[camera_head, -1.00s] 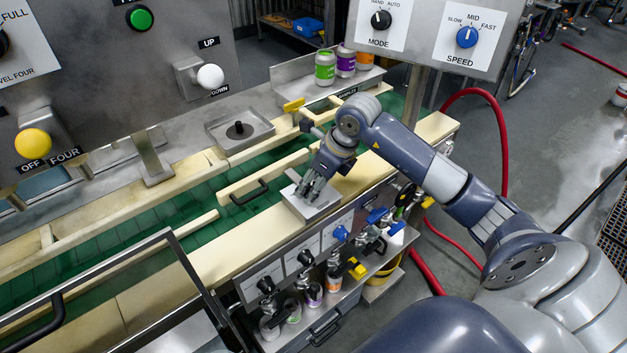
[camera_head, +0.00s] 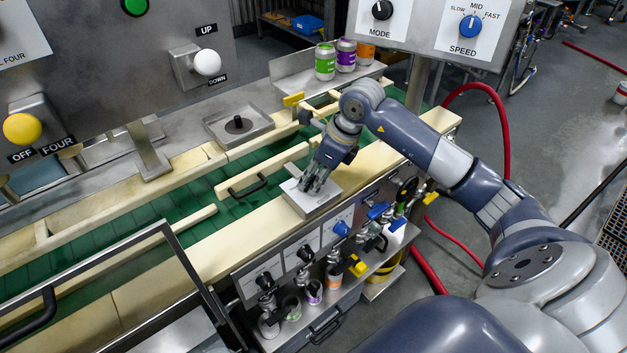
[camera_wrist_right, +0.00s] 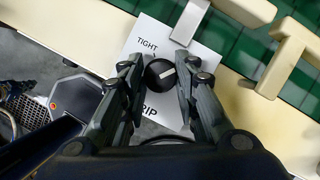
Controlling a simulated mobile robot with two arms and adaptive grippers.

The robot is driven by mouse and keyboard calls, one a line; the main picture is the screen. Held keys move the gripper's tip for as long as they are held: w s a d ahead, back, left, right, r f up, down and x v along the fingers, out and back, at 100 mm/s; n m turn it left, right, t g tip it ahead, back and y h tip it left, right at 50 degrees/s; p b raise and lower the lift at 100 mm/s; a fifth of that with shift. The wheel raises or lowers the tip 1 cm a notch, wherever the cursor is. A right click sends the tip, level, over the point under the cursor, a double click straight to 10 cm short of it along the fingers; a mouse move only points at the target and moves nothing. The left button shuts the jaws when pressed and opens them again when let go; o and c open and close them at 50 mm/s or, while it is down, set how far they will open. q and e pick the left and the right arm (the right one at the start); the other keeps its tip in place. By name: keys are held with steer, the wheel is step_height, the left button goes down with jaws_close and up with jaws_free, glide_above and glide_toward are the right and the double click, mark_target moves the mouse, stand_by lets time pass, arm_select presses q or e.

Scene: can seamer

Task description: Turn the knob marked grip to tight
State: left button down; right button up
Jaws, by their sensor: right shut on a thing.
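The grip knob (camera_wrist_right: 160,73) is black and round with a white mark. It sits on a white plate (camera_wrist_right: 146,31) lettered TIGHT, with the word below partly hidden by my fingers. The white mark runs slantwise, lower left to upper right, and does not line up with the tick below TIGHT. My right gripper (camera_head: 312,187) points down over the small box (camera_head: 318,205) that carries the knob on the cream rail. In the right wrist view its fingers are closed on both sides of the knob. The knob is hidden in the head view. My left gripper is not in view.
A row of black and blue knobs (camera_head: 341,229) is on the panel below the rail. A green conveyor (camera_head: 200,225) runs behind the box. A metal-framed guard (camera_head: 190,262) with a black handle is at the left. Several cans (camera_head: 346,55) stand at the back.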

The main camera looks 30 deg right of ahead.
steer(key=n+b, duration=0.2)
steer(key=shift+w+d+f+n+g+y, duration=0.1)
steer(key=shift+w+d+n+g+y, duration=0.05)
steer(key=shift+n+g+y, duration=0.2)
steer(key=n+b, duration=0.1)
steer(key=n, duration=0.1)
steer(key=n+g+y+b, duration=0.1)
steer(key=n+b, duration=0.1)
steer(key=shift+w+n+g, duration=0.1)
steer(key=shift+n+g, duration=0.15)
steer(key=n+g+b, duration=0.1)
steer(key=n+b, duration=0.1)
steer(key=n, duration=0.2)
steer(key=shift+w+g, duration=0.1)
steer(key=shift+g, duration=0.3)
steer(key=shift+w+r+n+g+b, duration=0.1)
steer(key=shift+n+g+b, duration=0.3)
steer(key=shift+n, duration=0.85)
steer(key=shift+r+n+g+b, duration=0.1)
steer(key=shift+n+g+b, duration=0.25)
steer(key=shift+n, duration=0.9)
steer(key=o, duration=1)
steer(key=shift+o, duration=0.2)
steer(key=v, duration=1.1)
steer(key=shift+w+r, duration=0.15)
steer(key=shift+r, duration=0.3)
